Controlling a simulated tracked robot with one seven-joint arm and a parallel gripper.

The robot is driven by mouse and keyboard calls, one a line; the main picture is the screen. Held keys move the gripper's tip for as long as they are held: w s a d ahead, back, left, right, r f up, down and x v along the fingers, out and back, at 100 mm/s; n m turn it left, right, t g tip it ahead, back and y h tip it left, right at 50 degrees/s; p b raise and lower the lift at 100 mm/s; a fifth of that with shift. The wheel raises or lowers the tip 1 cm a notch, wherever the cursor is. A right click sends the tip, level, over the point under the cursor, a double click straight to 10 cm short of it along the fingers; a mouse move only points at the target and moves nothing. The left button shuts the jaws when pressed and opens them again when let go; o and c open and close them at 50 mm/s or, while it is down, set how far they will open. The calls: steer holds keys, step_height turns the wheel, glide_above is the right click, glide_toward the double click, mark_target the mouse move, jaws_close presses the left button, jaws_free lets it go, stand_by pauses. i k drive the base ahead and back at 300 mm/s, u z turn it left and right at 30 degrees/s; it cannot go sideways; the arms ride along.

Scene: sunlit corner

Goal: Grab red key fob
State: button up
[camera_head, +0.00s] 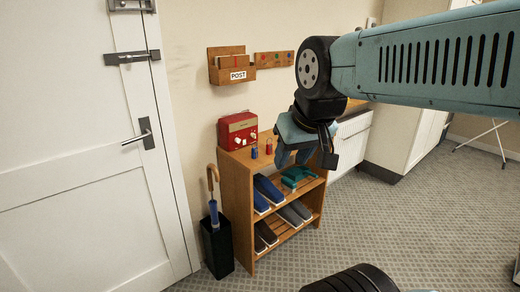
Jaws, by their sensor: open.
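A small red key fob (268,147) stands on the top of a wooden shoe rack (238,165), near its front edge. A small blue fob (254,152) is just to its left. My gripper and arm hide the right part of the rack top.
A red box (238,131) with white parts stands at the back of the rack top. A black umbrella stand (217,248) is left of the rack, beside a white door (75,150). A wooden post holder (232,66) hangs above.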

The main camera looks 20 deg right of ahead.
mark_target(269, 147)
steer(key=u, duration=0.05)
steer(key=i, duration=1)
steer(key=z, duration=0.05)
